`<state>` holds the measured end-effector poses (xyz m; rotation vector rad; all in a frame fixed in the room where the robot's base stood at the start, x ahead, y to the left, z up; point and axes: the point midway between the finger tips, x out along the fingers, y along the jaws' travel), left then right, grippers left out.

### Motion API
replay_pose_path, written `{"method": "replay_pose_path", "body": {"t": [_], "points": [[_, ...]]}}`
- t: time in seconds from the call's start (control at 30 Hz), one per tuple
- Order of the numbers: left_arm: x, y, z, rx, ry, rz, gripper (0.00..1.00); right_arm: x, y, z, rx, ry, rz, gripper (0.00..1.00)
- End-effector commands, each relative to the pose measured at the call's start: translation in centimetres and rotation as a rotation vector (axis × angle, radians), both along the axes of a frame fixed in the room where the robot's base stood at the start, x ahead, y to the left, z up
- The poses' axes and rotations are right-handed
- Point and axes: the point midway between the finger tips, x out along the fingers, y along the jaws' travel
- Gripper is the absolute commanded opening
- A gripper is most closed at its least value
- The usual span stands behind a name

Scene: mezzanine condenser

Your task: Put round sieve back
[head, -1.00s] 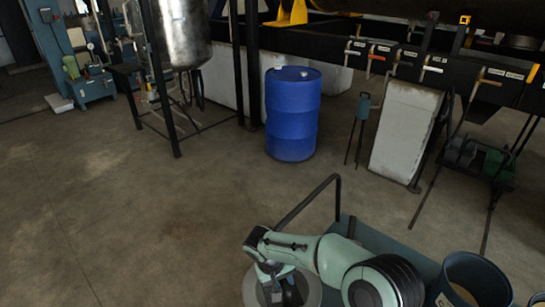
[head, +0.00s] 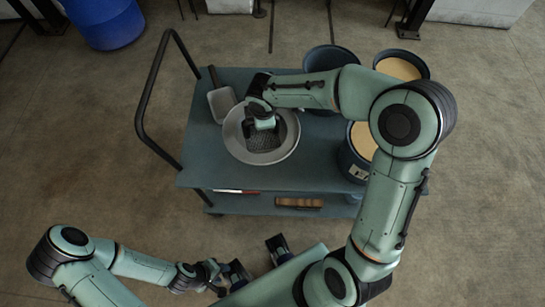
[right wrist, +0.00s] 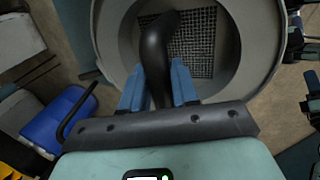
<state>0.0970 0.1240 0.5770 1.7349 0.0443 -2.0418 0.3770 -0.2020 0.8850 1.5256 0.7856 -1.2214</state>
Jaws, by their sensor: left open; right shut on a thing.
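The round sieve (head: 236,146) is a wide pale-grey ring with a dark mesh, over the left part of the blue cart's top (head: 205,170). Whether it rests on the cart or hangs just above is hard to tell. My right gripper (head: 262,122) is over the ring, partly hiding it. In the right wrist view its blue fingers (right wrist: 158,92) are shut on a dark curved handle (right wrist: 157,50) in front of the sieve's rim and mesh (right wrist: 110,45). My left gripper (head: 257,260) is open and empty in front of the cart, apart from the sieve.
A grey scoop (head: 222,104) lies left of the sieve. Dark buckets stand at the right: one at the back (head: 332,56), two with yellow contents (head: 402,68) (head: 364,140). A brush (head: 299,203) lies on the lower shelf. A blue drum (head: 105,22) stands behind left; floor at left is clear.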

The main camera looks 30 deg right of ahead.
Motion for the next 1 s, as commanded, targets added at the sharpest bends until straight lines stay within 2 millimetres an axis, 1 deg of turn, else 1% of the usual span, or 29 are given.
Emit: {"method": "replay_pose_path", "body": {"t": [0.03, 0.2, 0.6, 0.7, 0.87, 0.93, 1.0], "points": [[-0.1, 0.0, -0.4, 0.001, 0.002, 0.000, 0.43, -0.1, -0.5, 0.1, 0.000, -0.003, 0.082, 0.00], [-0.4, 0.0, -1.0, 0.000, 0.005, 0.001, 0.43, -0.3, -1.0, 0.6, -0.001, -0.003, 0.371, 0.00], [-0.8, 0.0, -2.4, 0.000, 0.009, 0.000, 0.43, -0.6, -2.1, 2.2, -0.003, -0.004, 1.027, 0.00], [-0.9, 0.0, -2.6, 0.000, 0.010, 0.000, 0.43, -0.6, -2.3, 2.5, -0.003, -0.003, 1.164, 0.00], [-0.9, 0.0, -2.9, -0.001, 0.011, 0.000, 0.43, -0.7, -2.4, 2.8, -0.005, -0.003, 1.301, 0.00], [-1.0, 0.0, -3.0, 0.001, 0.011, 0.000, 0.43, -0.8, -2.4, 2.4, -0.004, -0.001, 1.328, 0.00], [-1.0, 0.0, -3.1, 0.000, 0.012, 0.000, 0.43, -0.8, -2.5, 1.4, -0.003, 0.001, 1.336, 0.00]]}}
